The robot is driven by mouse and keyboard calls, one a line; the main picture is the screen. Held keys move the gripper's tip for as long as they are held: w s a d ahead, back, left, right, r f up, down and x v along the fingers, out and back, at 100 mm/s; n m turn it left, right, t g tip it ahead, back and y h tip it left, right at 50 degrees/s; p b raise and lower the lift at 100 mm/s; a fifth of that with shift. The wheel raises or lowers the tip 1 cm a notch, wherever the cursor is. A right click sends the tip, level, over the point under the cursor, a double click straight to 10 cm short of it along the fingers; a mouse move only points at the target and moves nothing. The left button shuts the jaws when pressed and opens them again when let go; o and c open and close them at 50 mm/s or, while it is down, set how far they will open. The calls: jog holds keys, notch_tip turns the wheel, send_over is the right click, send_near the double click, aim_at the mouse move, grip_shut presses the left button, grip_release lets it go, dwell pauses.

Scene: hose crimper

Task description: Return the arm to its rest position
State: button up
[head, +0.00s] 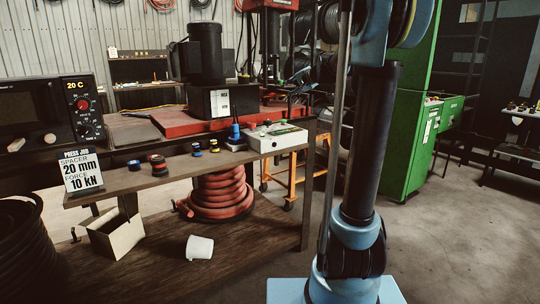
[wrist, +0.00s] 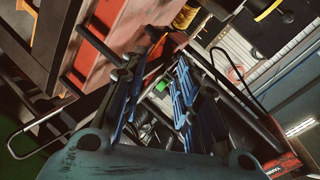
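My gripper (wrist: 160,75) shows in the wrist view with its two blue-padded fingers apart. No held object shows between them; I see background there, with a small green patch. My arm (head: 372,150) stands upright right of the bench in the head view, and its upper part runs out of the top of the picture. I cannot make out the gripper clearly in the head view. In the wrist view, a large red-orange machine part (wrist: 112,22) lies to the upper left, tilted in the picture.
The workbench (head: 130,181) carries several small spacers (head: 159,165), a job sign (head: 81,172), a white control box (head: 276,138) and a black press unit (head: 206,55). A red hose coil (head: 217,195), open carton (head: 115,232) and white cup (head: 199,247) sit below. A green cabinet (head: 405,140) stands right.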

jog(key=s+d+f+n+g+h, duration=0.1)
jog(key=s+f+n+g, duration=0.1)
jog(key=s+f, duration=0.5)
jog(key=s+f+n+g+h, duration=0.15)
jog(key=s+f, duration=0.25)
jog(key=s, duration=0.8)
jog(key=s+d+f+n+g, duration=0.1)
jog(key=s+f+g, duration=0.1)
jog(key=s+f, duration=0.5)
jog(key=s+d+f+g+h, duration=0.1)
jog(key=s+d+f, duration=0.2)
jog(key=s+f, duration=0.2)
jog(key=s+d+f+n+g+h, duration=0.1)
jog(key=s+f, duration=0.5)
jog(key=s, duration=0.6)
jog(key=s+d+f+n+g+h, duration=0.1)
jog(key=s+d+f+g+h, duration=0.1)
jog(key=s+f, duration=0.4)
jog(key=s+d+h, duration=0.1)
jog(key=s+d, duration=0.1)
jog(key=s, duration=0.1)
jog(key=shift+d, duration=0.4)
jog(key=shift+n, duration=0.25)
jog(key=shift+w+f, duration=0.25)
jog(key=shift+w, duration=0.2)
